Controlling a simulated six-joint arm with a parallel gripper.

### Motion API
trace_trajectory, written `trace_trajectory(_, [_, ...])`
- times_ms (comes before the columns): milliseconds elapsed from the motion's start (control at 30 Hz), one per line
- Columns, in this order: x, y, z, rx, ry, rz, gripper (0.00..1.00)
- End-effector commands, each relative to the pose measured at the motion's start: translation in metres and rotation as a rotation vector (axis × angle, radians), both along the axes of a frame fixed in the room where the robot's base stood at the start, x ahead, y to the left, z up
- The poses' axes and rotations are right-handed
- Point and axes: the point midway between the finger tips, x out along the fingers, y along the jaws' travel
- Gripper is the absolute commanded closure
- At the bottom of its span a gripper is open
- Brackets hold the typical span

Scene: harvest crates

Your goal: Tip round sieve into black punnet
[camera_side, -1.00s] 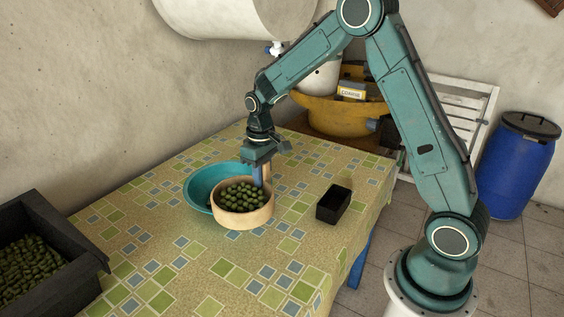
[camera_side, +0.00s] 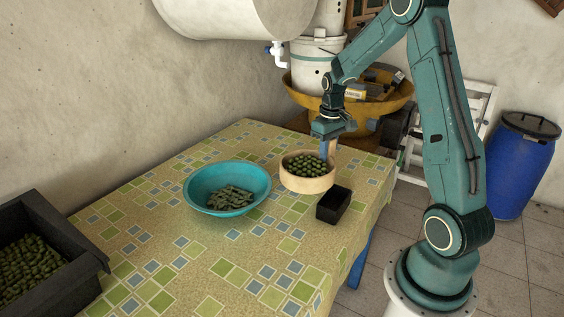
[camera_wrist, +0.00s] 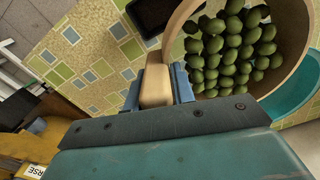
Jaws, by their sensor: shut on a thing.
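The round sieve (camera_side: 306,184) is a pale wooden ring full of green olives (camera_side: 304,166). My gripper (camera_side: 326,146) is shut on the sieve's handle and holds it level above the table. In the wrist view the handle (camera_wrist: 156,86) sits between the blue fingers (camera_wrist: 158,88), with the sieve's olives (camera_wrist: 232,50) to the right. The black punnet (camera_side: 334,205) stands on the table just in front and to the right of the sieve, apart from it. It looks empty in the side view; the wrist view shows only part of it (camera_wrist: 152,12) at the top.
A turquoise bowl (camera_side: 227,208) with leaves in it stands left of the sieve. A dark crate of olives (camera_side: 72,238) is at the far left. A yellow machine (camera_side: 300,92) stands behind the table. The front of the patterned table (camera_side: 200,270) is clear.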

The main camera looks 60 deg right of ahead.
Motion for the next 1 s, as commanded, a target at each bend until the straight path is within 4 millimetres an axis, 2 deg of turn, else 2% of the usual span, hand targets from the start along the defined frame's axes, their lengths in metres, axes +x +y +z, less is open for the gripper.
trace_trajectory(33, [-0.011, -0.012, 0.002, -0.001, -0.002, -0.025, 1.0])
trace_trajectory(200, [-0.047, -0.043, 0.004, 0.0, -0.001, -0.091, 1.0])
trace_trajectory(500, [-0.104, -0.081, 0.009, -0.001, -0.002, -0.186, 1.0])
trace_trajectory(700, [-0.122, -0.09, 0.01, 0.0, -0.001, -0.213, 1.0])
trace_trajectory(1000, [-0.125, -0.091, 0.01, -0.004, 0.001, -0.216, 1.0])
